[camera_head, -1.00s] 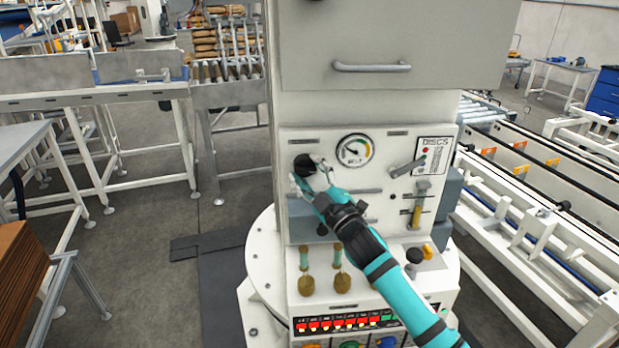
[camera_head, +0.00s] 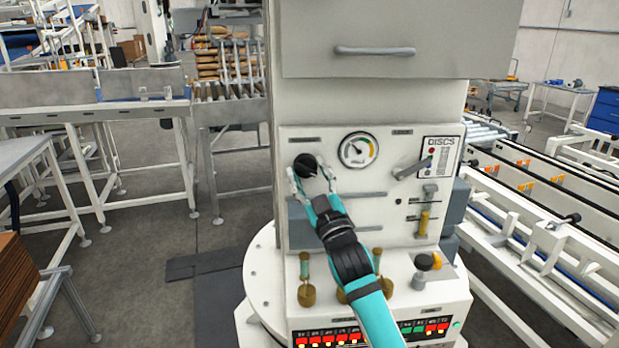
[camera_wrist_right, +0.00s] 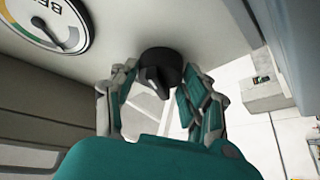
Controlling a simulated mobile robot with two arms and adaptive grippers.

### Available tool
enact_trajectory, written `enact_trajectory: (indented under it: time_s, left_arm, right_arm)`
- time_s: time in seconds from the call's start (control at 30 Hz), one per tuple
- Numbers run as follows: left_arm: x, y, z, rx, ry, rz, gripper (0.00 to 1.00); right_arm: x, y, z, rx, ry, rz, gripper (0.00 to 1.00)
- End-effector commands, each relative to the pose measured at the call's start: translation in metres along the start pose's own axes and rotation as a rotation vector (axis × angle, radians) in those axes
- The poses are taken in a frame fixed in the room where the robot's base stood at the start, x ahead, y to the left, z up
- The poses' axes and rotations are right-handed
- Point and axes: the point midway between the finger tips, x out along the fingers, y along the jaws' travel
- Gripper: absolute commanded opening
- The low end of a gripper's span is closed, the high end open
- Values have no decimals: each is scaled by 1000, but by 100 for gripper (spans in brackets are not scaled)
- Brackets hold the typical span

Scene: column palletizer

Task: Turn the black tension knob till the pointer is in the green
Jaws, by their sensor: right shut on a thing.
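The black tension knob (camera_head: 306,165) sits on the upper left of the pale control panel (camera_head: 300,222). My right gripper (camera_head: 309,174) has its fingers around the knob from below and is shut on it. The wrist view also shows the knob (camera_wrist_right: 160,70) between the two fingers (camera_wrist_right: 150,95), its ridge facing the camera. The round gauge (camera_head: 358,150) is to the right of the knob. My left gripper is out of view.
A lever (camera_head: 413,169) and a disc label plate (camera_head: 438,158) are on the panel's right. Brass weights (camera_head: 306,294) hang below, above a row of lit red and green indicators (camera_head: 340,337). A cabinet with a handle (camera_head: 375,51) overhangs the panel. A conveyor (camera_head: 520,225) stands at right.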

Motion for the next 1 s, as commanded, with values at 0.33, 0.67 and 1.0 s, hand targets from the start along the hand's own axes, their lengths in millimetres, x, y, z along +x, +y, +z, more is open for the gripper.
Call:
enact_trajectory:
  time_s: [0.33,0.67,1.0]
  left_arm:
    - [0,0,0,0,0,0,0]
    - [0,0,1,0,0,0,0]
    - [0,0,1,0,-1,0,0]
  right_arm:
    - [-1,-1,2,1,-5,-3,57]
    - [0,0,1,-1,-2,-1,70]
    - [-41,-1,3,-1,-5,-2,70]
